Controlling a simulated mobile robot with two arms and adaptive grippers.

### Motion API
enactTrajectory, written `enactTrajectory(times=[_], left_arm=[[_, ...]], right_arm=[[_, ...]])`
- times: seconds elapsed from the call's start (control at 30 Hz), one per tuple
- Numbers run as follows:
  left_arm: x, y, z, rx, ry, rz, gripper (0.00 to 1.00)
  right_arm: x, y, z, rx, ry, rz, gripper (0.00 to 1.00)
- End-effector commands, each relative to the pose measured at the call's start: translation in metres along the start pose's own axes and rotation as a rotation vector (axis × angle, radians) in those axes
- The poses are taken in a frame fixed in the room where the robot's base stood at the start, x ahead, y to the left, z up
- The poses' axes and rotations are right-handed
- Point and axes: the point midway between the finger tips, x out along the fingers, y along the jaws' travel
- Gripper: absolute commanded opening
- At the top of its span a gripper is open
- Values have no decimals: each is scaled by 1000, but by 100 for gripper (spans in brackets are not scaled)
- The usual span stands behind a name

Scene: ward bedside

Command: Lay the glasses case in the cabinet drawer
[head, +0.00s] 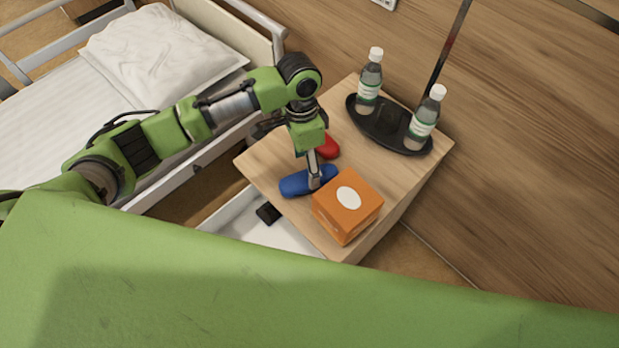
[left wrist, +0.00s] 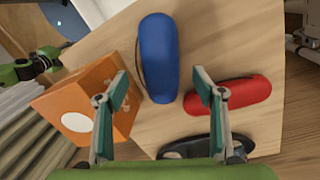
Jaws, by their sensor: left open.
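A blue glasses case (head: 296,186) lies on the wooden cabinet top near its front edge. A red case (head: 328,147) lies behind it, partly hidden by my arm. My left gripper (head: 316,182) points down over the blue case. In the left wrist view the gripper (left wrist: 161,74) is open, and the blue case (left wrist: 158,55) lies beyond and between its fingertips; I cannot tell whether they touch it. The red case (left wrist: 243,92) lies behind the right finger. The cabinet drawer (head: 288,236) is open below the top, with a white inside. My right gripper is out of view.
An orange box (head: 347,207) stands close beside the blue case. A black tray (head: 387,132) with two bottles (head: 370,80) (head: 424,118) is at the back. A small black object (head: 268,213) lies in the drawer. A bed (head: 150,75) stands to the left.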

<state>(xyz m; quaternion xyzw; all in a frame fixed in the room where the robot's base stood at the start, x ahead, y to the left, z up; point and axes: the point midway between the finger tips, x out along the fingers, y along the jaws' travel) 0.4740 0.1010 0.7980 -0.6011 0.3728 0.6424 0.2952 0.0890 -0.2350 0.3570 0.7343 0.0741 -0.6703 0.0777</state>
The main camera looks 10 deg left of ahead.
Motion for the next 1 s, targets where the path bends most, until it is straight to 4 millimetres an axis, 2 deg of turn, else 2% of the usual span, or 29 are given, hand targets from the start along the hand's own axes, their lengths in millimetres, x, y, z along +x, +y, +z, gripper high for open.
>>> enactTrajectory(times=[0.3,0.6,0.63,0.77,0.9,1.0], left_arm=[[44,0,0,-1,-3,2,62],[50,0,0,1,-2,1,62],[50,0,0,1,-2,1,57],[50,0,0,1,-2,0,23],[50,0,0,1,-2,0,16],[50,0,0,1,-2,0,16]], right_arm=[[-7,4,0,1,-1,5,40],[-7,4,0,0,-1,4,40],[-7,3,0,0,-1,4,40],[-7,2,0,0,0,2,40],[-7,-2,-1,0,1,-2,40],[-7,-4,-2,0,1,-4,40]])
